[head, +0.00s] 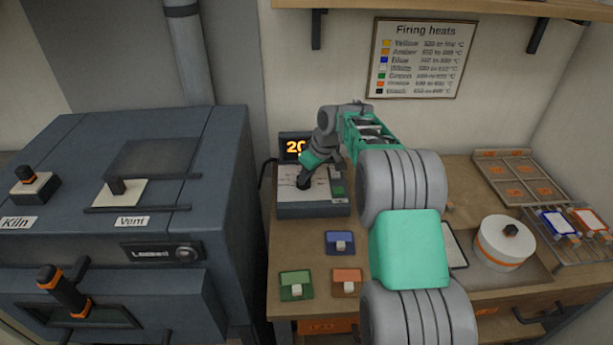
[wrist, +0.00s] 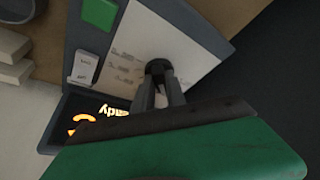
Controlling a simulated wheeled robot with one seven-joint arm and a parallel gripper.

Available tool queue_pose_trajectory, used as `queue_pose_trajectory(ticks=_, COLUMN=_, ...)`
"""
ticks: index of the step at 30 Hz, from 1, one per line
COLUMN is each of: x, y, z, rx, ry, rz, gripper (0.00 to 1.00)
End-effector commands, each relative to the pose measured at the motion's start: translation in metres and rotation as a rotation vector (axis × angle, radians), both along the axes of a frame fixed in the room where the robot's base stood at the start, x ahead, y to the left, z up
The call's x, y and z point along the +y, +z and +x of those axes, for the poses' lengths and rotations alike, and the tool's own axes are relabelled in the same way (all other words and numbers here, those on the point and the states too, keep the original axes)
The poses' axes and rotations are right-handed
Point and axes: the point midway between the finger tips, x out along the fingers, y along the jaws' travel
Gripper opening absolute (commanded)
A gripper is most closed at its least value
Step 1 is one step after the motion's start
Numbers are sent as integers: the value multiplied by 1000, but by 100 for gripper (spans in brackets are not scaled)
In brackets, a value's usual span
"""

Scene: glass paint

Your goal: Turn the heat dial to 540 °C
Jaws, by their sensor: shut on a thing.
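The heat control box (head: 313,210) stands on the bench beside the kiln, with a pale printed face. Its display (head: 295,146) shows orange digits starting with "20", and my arm hides the rest. In the wrist view the display (wrist: 72,112) is upside down and partly covered by my gripper. The dark round heat dial (wrist: 158,66) sits on the pale face (wrist: 120,60); the marks around it are too blurred to read. My gripper (wrist: 161,84) is shut on the dial from above. In the head view my gripper (head: 304,181) hides most of the dial.
A green button (wrist: 100,13) and a white switch (wrist: 82,68) sit beside the dial face. The kiln (head: 130,190) stands left. Blue (head: 340,243), green (head: 296,285) and orange (head: 346,282) holders lie in front. A white pot (head: 504,243) and racks are right. A firing heats chart (head: 420,58) hangs behind.

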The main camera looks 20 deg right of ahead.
Motion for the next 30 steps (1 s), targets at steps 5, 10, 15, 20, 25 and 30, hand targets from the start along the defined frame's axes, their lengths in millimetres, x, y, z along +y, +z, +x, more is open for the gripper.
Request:
queue_pose_trajectory(ticks=5, x=-2, y=1, z=1, rx=0, ry=111, rz=0, gripper=0)
queue_pose_trajectory(ticks=10, x=-2, y=1, z=2, rx=0, ry=189, rz=0, gripper=0)
queue_pose_trajectory(ticks=15, x=-2, y=1, z=2, rx=-2, ry=231, rz=-1, gripper=0)
queue_pose_trajectory(ticks=20, x=-2, y=1, z=2, rx=-1, ry=242, rz=0, gripper=0)
queue_pose_trajectory(ticks=25, x=-2, y=1, z=2, rx=-1, ry=242, rz=0, gripper=0)
queue_pose_trajectory(ticks=30, x=-2, y=1, z=2, rx=-2, ry=241, rz=0, gripper=22)
